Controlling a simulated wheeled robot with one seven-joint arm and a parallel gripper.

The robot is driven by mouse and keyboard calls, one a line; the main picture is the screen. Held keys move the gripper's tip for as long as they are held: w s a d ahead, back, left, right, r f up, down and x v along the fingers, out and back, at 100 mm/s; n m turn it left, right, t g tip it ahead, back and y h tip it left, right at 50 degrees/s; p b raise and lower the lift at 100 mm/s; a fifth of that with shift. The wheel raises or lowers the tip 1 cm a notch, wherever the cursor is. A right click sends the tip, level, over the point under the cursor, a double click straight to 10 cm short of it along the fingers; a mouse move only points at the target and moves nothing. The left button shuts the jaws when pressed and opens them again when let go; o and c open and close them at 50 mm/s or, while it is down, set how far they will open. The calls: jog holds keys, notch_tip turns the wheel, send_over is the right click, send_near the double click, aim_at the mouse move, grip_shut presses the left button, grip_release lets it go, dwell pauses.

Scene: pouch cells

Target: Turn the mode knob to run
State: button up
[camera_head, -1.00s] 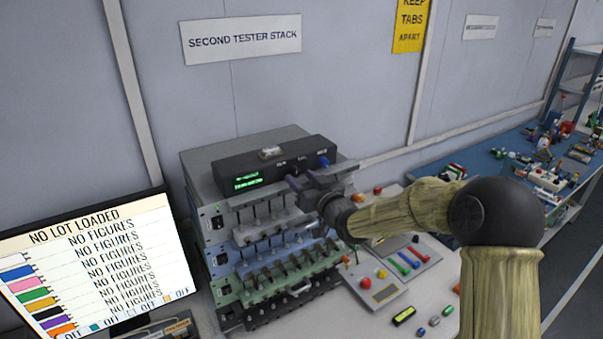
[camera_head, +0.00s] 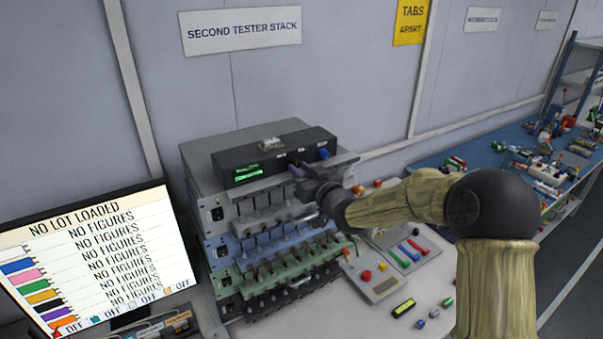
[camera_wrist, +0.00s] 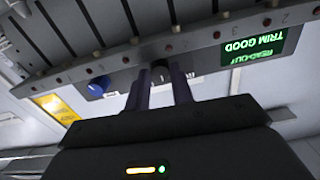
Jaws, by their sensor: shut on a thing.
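A black tester unit (camera_head: 225,165) with a lit green display (camera_head: 247,173) sits on top of the stack. Its front carries small white labels, too small to read in the head view, and a blue knob (camera_head: 324,153) at the right. My gripper (camera_head: 296,171) is at the unit's front, left of the blue knob. The wrist view shows the two purple-grey fingers of my gripper (camera_wrist: 161,82) shut on a dark knob (camera_wrist: 160,67). The blue knob (camera_wrist: 98,87) stands clear beside them. The fingers hide most of the dark knob and its pointer. The display (camera_wrist: 255,48) reads "TRIM GOOD".
Rows of cell holders (camera_head: 270,255) lie under the unit, close below my gripper. A monitor (camera_head: 95,265) stands at the left. A panel with red and yellow buttons (camera_head: 378,280) and a blue bench (camera_head: 500,155) with loose parts lie to the right.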

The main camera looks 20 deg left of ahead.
jog(key=shift+f+b, duration=0.2)
jog(key=shift+b, duration=0.2)
jog(key=n+b, duration=0.6)
jog(key=b, duration=0.4)
jog(key=shift+r+n, duration=0.1)
jog(key=shift+n, duration=0.3)
jog(key=shift+r, duration=0.1)
jog(key=o, duration=1)
jog(key=shift+d, duration=0.1)
